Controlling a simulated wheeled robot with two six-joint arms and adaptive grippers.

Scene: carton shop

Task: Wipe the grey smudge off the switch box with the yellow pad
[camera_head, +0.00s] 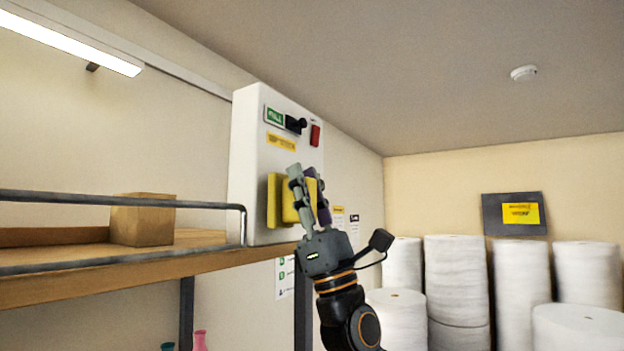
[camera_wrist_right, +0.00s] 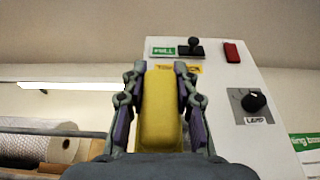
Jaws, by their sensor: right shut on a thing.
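The white switch box (camera_head: 262,150) is mounted on the wall at the end of the shelf in the head view. Its front also shows in the wrist view (camera_wrist_right: 225,80), with a green label, a black switch, a red button and a knob. My right gripper (camera_head: 305,185) is shut on the yellow pad (camera_head: 274,200) and holds it upright in front of the box's lower front. In the wrist view the pad (camera_wrist_right: 158,110) sits between both fingers. I cannot tell whether the pad touches the box. No grey smudge is visible; the pad and gripper cover part of the front. My left gripper is not in view.
A wooden shelf (camera_head: 90,279) with a metal rail (camera_head: 110,200) runs left of the box, with a cardboard box (camera_head: 143,220) on it. Several white rolls (camera_head: 455,280) stand at the back right. The space right of my arm looks open.

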